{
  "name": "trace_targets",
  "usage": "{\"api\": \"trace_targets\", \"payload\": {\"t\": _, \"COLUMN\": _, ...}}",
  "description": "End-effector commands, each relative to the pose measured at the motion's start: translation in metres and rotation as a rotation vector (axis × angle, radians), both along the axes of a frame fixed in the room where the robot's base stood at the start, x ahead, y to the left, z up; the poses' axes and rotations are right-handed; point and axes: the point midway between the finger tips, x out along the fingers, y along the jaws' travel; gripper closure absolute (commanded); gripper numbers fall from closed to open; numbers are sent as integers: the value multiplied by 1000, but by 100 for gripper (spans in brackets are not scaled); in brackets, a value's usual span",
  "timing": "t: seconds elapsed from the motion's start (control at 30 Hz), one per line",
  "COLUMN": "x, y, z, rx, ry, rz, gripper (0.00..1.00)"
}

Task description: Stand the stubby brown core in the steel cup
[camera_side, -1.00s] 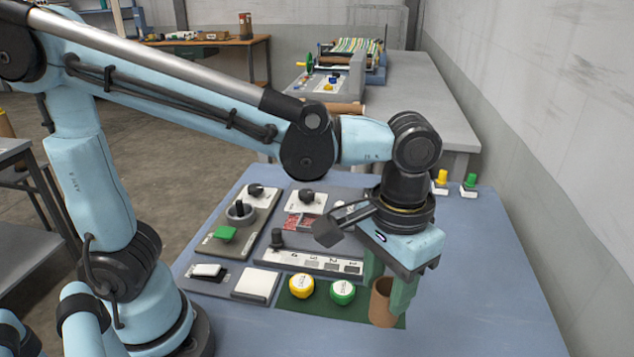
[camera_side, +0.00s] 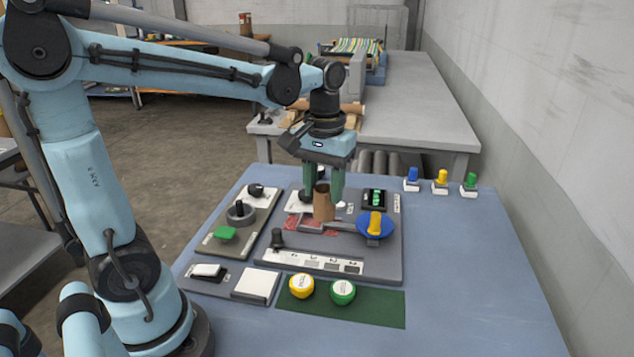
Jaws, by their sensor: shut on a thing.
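My gripper (camera_side: 323,198) has green fingers and is shut on the brown core (camera_side: 323,207), a short hollow tube held upright. The core hangs over the middle of the grey panel, in front of the reddish patch; I cannot tell whether it touches the panel. A round grey cup-like ring (camera_side: 240,219) with a black knob in it sits on the left panel, apart from the core. I cannot tell whether this is the steel cup, and no other clear cup shows.
A blue disc (camera_side: 366,231) with a yellow handle is close right of the core. A black upright knob (camera_side: 277,239) stands front left. Yellow (camera_side: 302,286) and green (camera_side: 343,292) round pieces sit on the green mat (camera_side: 385,310).

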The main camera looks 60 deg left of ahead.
Motion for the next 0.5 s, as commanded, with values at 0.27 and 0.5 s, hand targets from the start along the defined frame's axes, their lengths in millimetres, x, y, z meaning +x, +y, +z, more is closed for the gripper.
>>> {"api": "trace_targets", "payload": {"t": 0.27, "x": -26, "y": 103, "z": 1, "rx": 0, "ry": 0, "rz": 234, "gripper": 85}}
{"api": "trace_targets", "payload": {"t": 0.5, "x": -66, "y": 171, "z": 1, "rx": 0, "ry": -1, "rz": 403, "gripper": 85}}
